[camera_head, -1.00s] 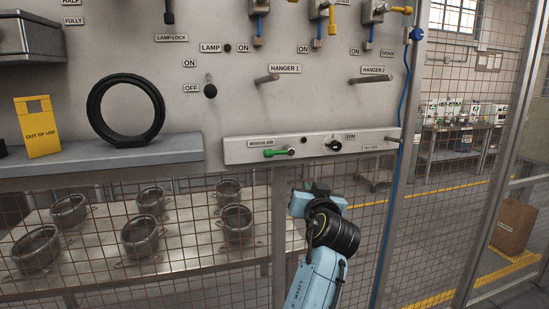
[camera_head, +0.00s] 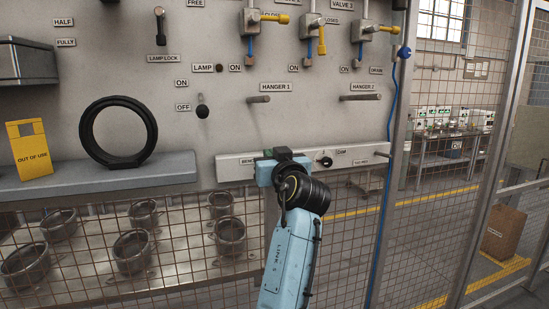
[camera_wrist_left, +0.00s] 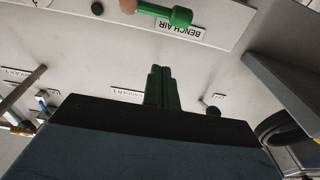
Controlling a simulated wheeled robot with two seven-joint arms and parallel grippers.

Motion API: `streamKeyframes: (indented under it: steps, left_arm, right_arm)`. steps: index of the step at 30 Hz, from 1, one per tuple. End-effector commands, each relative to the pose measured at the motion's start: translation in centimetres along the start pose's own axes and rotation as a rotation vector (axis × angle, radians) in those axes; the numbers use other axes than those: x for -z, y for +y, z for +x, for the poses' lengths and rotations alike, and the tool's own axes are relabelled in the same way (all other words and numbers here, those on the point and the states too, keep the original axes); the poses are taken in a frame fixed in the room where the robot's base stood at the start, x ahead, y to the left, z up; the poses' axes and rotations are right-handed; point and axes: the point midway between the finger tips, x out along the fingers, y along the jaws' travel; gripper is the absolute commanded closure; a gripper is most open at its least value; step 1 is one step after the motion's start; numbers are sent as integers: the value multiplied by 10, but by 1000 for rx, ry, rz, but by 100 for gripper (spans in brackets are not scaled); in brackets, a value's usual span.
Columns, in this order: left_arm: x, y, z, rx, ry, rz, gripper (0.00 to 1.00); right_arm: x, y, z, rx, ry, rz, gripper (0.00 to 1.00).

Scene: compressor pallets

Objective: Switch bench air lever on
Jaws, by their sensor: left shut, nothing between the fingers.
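The bench air lever, a green handle (camera_wrist_left: 178,16), shows at the top of the left wrist view above its upside-down BENCH AIR label (camera_wrist_left: 181,27). The handle lies nearly level, along the panel strip. In the head view the label (camera_head: 248,161) is partly covered and my left gripper (camera_head: 277,153) hides most or all of the lever. In the left wrist view my left gripper's dark green fingers (camera_wrist_left: 163,88) are together and empty, apart from the handle in the picture. The depth gap to the panel is unclear. My right gripper is not in view.
A dial (camera_head: 325,161) sits right of my left gripper on the same strip. Hanger pegs (camera_head: 258,99) stick out above. Wire mesh and a table with several pots are below.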

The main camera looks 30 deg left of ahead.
Motion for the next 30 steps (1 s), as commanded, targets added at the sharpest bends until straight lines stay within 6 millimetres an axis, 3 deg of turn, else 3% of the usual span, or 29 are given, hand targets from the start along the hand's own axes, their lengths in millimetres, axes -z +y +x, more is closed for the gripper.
streamKeyframes:
  steps: [7,10,16,30]
  left_arm:
    - [4,-1,54,2,0,3,100]
    - [-16,0,47,-1,-3,6,100]
    - [-34,0,40,-1,-1,1,100]
    - [-38,0,38,0,0,-1,100]
  right_arm:
    - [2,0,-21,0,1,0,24]
    - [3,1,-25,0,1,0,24]
    - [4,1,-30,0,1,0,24]
    - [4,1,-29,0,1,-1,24]
